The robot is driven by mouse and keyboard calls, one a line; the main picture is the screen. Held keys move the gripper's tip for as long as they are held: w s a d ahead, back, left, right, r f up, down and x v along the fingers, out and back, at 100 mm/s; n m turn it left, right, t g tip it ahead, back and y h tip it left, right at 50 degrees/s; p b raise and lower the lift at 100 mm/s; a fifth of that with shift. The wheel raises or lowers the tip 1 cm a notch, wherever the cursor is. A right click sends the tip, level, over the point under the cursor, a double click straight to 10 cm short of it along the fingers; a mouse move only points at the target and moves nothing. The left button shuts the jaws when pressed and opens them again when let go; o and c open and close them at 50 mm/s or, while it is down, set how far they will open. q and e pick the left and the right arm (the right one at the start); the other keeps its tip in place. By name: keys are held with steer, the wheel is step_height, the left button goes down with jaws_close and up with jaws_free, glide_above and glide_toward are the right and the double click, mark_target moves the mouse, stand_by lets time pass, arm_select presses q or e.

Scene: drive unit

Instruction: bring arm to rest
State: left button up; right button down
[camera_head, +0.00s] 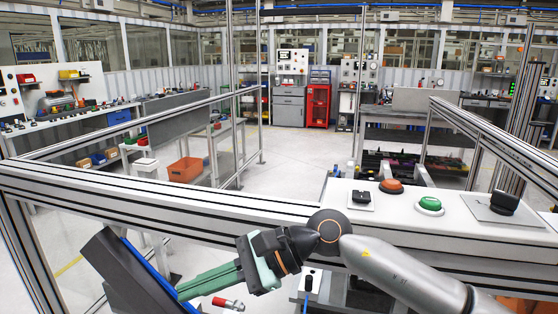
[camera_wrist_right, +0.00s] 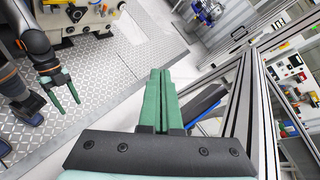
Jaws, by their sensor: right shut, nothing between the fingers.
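My right gripper (camera_head: 184,291) has green fingers. Its grey arm comes in from the lower right in the head view, and the wrist is bent so the fingers point left and slightly down. The fingers are closed together and empty. They also show closed in the right wrist view (camera_wrist_right: 160,75). In the head view they lie in front of a dark tilted panel with a blue edge (camera_head: 130,270); I cannot tell if they touch. My left gripper (camera_wrist_right: 66,98) shows only at the left of the right wrist view, its two green fingers apart with nothing between them.
A metal rail (camera_head: 150,195) crosses the head view close behind my right arm. A white control box (camera_head: 395,205) with orange and green buttons stands beyond the arm at right. An orange bin (camera_head: 185,169) sits farther back. The floor (camera_head: 290,165) in the middle is clear.

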steer(key=w+d+f+n+t+h, duration=0.1)
steer(key=w+d+f+n+t, duration=0.2)
steer(key=d+f+n+t, duration=0.85)
steer(key=w+d+f+n+t+h, duration=0.25)
steer(key=f+n+t, duration=0.4)
steer(key=n, duration=1.05)
steer(key=s+d+f+m+g+h, duration=0.3)
steer(key=s+d+f+m, duration=0.4)
steer(key=s+f, duration=0.3)
steer(key=s+d+f+m+g+h, duration=0.3)
steer(key=s+d+f+m, duration=0.5)
steer(key=f, duration=0.5)
steer(key=shift+s+f+m+h, duration=0.4)
steer(key=shift+s+m+h, duration=0.4)
steer(key=shift+s, duration=0.3)
